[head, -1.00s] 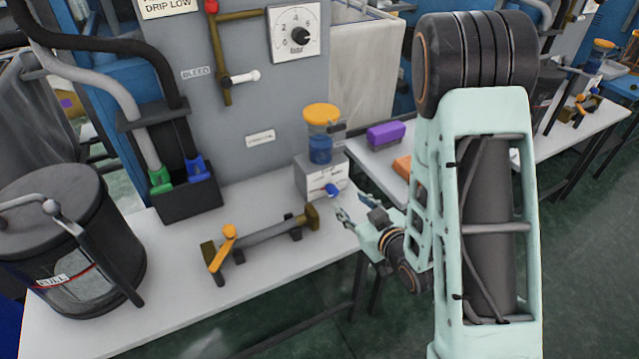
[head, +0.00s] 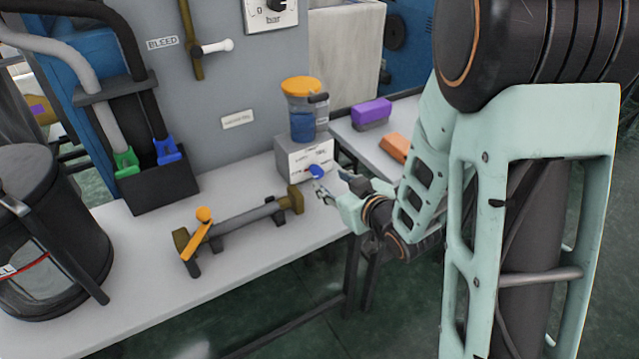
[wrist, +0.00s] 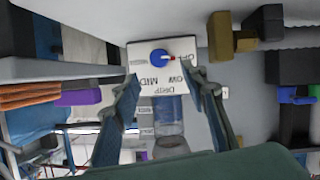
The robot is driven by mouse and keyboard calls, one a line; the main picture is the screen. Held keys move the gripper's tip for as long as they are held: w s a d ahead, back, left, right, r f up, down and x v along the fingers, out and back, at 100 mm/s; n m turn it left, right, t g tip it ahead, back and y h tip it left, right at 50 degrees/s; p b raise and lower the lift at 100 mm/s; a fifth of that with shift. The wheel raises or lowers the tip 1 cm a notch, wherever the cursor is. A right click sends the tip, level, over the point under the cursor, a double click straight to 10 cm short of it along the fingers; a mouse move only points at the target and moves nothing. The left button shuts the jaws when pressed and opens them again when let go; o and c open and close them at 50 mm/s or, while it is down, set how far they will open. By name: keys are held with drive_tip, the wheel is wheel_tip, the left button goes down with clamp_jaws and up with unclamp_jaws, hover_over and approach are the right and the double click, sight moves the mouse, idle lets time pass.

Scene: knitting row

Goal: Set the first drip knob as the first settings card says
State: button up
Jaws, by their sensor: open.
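The blue drip knob (head: 316,171) sits on the front of a grey-white drip box (head: 290,160) on the bench, under a clear cup with an orange lid (head: 302,110). In the wrist view the knob (wrist: 158,57) appears upside down, on a white face with printed words, MID and DRIP among them. A pale pointer mark lies on its picture-right side; its exact setting I cannot tell. My gripper (head: 335,184) is open and empty just in front of the knob. In the wrist view its fingers (wrist: 162,84) stand apart, either side of the box face. No settings card shows now.
A brass-ended pipe with an orange lever (head: 240,228) lies left of my gripper. A purple block (head: 371,112) and an orange block (head: 396,148) are on the neighbouring table. A dark holder with hoses (head: 160,190) and a black drum (head: 40,240) stand left.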

sight(319, 173)
drive_tip(key=b+x, duration=0.1)
drive_tip(key=x, duration=0.7)
clamp_jaws()
drive_tip(key=shift+w, duration=0.1)
